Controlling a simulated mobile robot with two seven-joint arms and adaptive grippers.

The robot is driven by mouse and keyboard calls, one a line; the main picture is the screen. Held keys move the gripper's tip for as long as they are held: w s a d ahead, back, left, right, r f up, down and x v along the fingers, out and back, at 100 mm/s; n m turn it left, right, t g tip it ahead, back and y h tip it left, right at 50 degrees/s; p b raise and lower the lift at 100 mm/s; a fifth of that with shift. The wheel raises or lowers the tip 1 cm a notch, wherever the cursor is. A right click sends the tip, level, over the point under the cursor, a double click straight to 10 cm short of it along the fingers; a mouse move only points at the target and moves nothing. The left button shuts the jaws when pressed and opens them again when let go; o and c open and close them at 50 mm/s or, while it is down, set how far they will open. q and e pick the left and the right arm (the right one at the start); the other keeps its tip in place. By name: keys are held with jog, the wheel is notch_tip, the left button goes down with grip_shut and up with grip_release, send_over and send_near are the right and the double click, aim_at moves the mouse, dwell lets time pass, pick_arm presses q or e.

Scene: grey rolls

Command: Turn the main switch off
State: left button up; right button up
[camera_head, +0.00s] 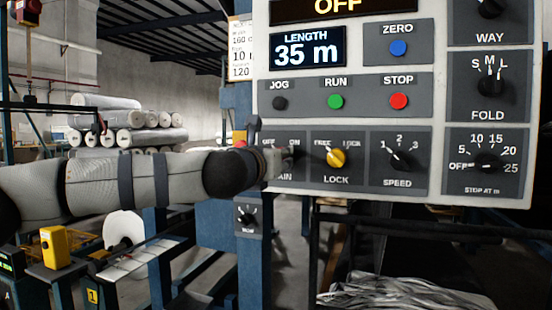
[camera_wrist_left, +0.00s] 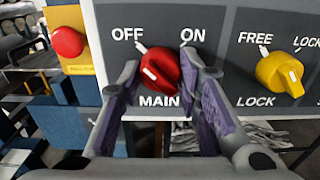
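The main switch is a red knob (camera_wrist_left: 161,71) in the left wrist view, with OFF printed at its upper left, ON at its upper right and MAIN below. A white mark shows on the knob's face; which label it points to is hard to tell. My left gripper (camera_wrist_left: 158,68) is open, its two fingers on either side of the knob. A small gap shows at the left finger; contact at the right finger is unclear. In the head view my left gripper (camera_head: 270,160) covers most of the main switch at the panel's lower left. My right gripper is not in view.
The panel (camera_head: 355,190) carries a yellow lock knob (camera_head: 337,158) right of the main switch, a speed knob (camera_head: 401,159) and push buttons above. A red button on a yellow box (camera_wrist_left: 67,42) is close on the left. The top display reads OFF (camera_head: 338,7).

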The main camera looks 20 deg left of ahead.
pick_arm(q)
jog(key=o, duration=0.4)
jog(key=s, duration=1.2)
jog(key=shift+a, duration=0.25)
